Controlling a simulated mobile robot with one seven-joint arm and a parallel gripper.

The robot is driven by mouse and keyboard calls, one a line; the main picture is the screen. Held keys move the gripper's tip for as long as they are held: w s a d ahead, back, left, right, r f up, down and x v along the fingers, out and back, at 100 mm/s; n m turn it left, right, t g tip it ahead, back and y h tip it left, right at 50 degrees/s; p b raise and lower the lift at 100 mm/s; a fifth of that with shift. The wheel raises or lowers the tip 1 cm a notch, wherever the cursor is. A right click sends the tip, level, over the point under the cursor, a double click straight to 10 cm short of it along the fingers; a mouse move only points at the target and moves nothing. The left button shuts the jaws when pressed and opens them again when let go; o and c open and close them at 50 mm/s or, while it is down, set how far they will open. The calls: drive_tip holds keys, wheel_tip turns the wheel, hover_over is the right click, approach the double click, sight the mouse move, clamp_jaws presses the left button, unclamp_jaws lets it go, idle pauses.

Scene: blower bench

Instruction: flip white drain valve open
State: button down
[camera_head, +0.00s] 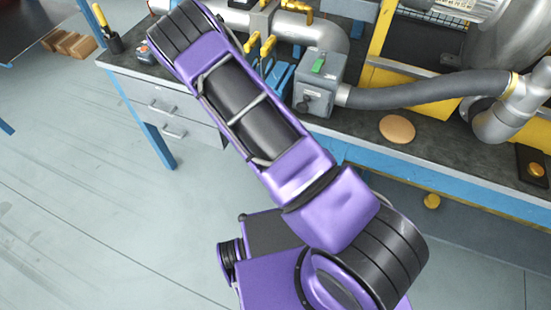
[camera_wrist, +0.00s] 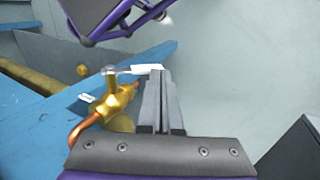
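The white drain valve shows in the wrist view as a brass body (camera_wrist: 117,100) with a white lever (camera_wrist: 146,69) pointing right from its stem. A copper pipe (camera_wrist: 82,126) bends away from the body. My gripper (camera_wrist: 158,74) has its two grey fingers together. Their tips are at the right end of the white lever, close to it or touching it; I cannot tell which. No lever shows between the fingers. In the head view my purple arm reaches to the upper left, and neither the gripper nor the white lever can be made out.
The workbench (camera_head: 455,150) holds a grey switch box (camera_head: 319,82) with a green switch, a grey hose (camera_head: 425,91) and a tan disc (camera_head: 397,129). Yellow-handled valves (camera_head: 262,48) stand behind my arm. A blue beam (camera_wrist: 40,135) lies left of the valve. Open floor (camera_head: 90,190) is at left.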

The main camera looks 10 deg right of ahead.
drive_tip(key=shift+b+x, duration=1.6)
drive_tip(key=shift+x, duration=0.5)
drive_tip(key=shift+a, duration=0.1)
drive_tip(key=shift+r+p, duration=0.55)
drive_tip(key=shift+r, duration=0.25)
drive_tip(key=p+v, duration=0.2)
drive_tip(key=v, duration=1.5)
drive_tip(key=shift+r, duration=0.25)
drive_tip(key=shift+r, duration=0.1)
